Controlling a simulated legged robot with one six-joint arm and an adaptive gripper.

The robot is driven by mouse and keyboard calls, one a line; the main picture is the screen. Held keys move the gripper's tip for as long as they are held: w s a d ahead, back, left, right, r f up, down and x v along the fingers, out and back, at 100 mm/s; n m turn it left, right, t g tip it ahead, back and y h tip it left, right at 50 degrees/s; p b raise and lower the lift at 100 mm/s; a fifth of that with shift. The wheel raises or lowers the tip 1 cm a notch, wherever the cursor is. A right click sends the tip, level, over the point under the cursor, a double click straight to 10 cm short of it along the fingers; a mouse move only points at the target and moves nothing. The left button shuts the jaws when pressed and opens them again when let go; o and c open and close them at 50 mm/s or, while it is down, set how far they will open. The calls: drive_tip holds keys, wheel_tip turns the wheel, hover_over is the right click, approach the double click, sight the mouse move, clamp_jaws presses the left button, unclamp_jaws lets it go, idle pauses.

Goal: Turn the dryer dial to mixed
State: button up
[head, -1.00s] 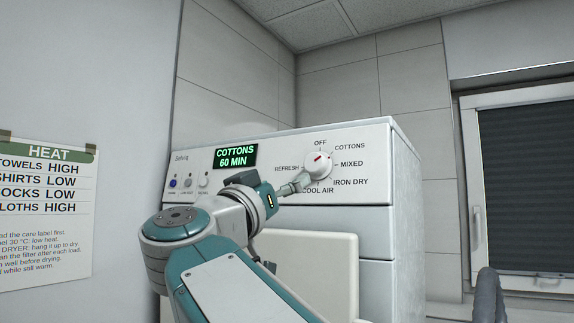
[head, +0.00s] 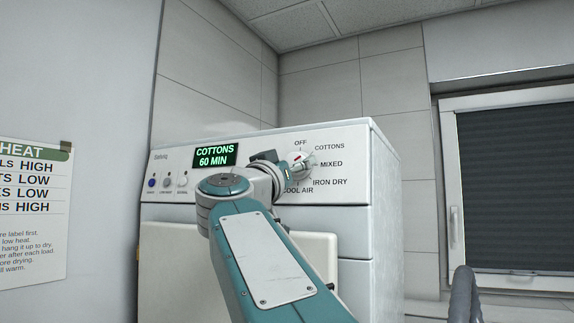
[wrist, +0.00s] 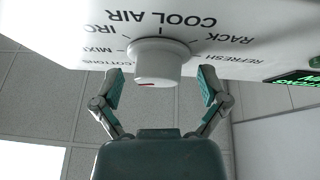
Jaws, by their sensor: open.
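The dryer dial (wrist: 157,66) is a white round knob with a red mark, in the upper middle of the wrist view. In the head view the dial (head: 297,157) is partly hidden by my gripper (head: 300,166). The wrist view is upside down, and there my gripper (wrist: 160,88) is open, one finger on each side of the dial, with gaps visible. The MIXED label (head: 331,164) is right of the dial. The display (head: 214,155) reads COTTONS 60 MIN.
The white dryer (head: 385,200) stands near a tiled wall. Several small buttons (head: 167,182) are at the panel's left. A HEAT sign (head: 35,212) hangs at far left. A window with a dark blind (head: 515,185) is at the right.

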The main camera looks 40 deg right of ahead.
drive_tip(key=c, duration=1.1)
drive_tip(key=shift+c, duration=0.2)
drive_tip(key=shift+a+m+g, duration=0.1)
drive_tip(key=shift+m+g, duration=0.3)
drive_tip(key=shift+m, duration=0.2)
drive_tip(key=m+g, duration=0.1)
drive_tip(key=m, duration=0.1)
drive_tip(key=shift+w+m+g+h, duration=0.15)
drive_tip(key=shift+m+g+h, duration=0.15)
drive_tip(key=shift+g, duration=0.1)
drive_tip(key=shift+m+g, duration=1.8)
drive_tip(key=shift+m, duration=1.3)
drive_tip(key=o, duration=1.1)
drive_tip(key=shift+o, duration=0.2)
